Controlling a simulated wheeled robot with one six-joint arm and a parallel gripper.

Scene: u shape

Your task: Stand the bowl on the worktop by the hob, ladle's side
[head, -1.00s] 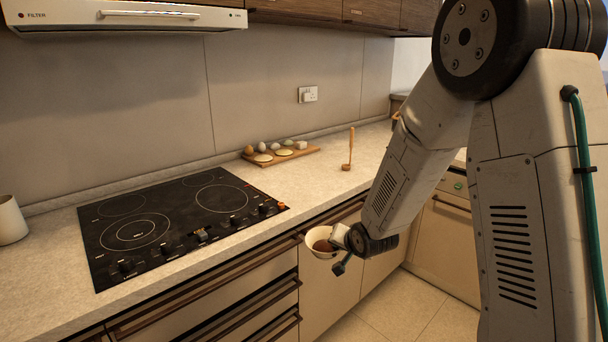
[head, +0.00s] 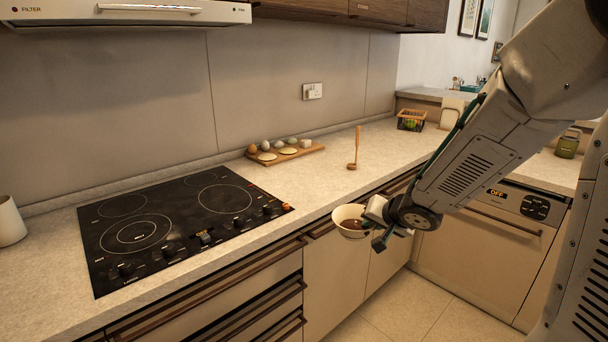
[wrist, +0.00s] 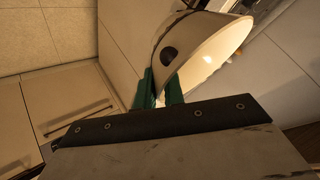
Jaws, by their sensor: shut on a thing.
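The white bowl (head: 349,219) is in my gripper, just off the front edge of the worktop, to the right of the hob. Something dark brown shows inside it in the head view. My gripper (wrist: 160,88) is shut on the bowl's rim, and the wrist view shows its green fingers against the bowl (wrist: 205,50). The wooden ladle (head: 355,150) stands upright on the worktop (head: 305,185), right of the black hob (head: 170,225).
A wire basket (head: 411,121) stands at the far corner. A white container (head: 10,222) is at the left. The worktop between hob and ladle is clear.

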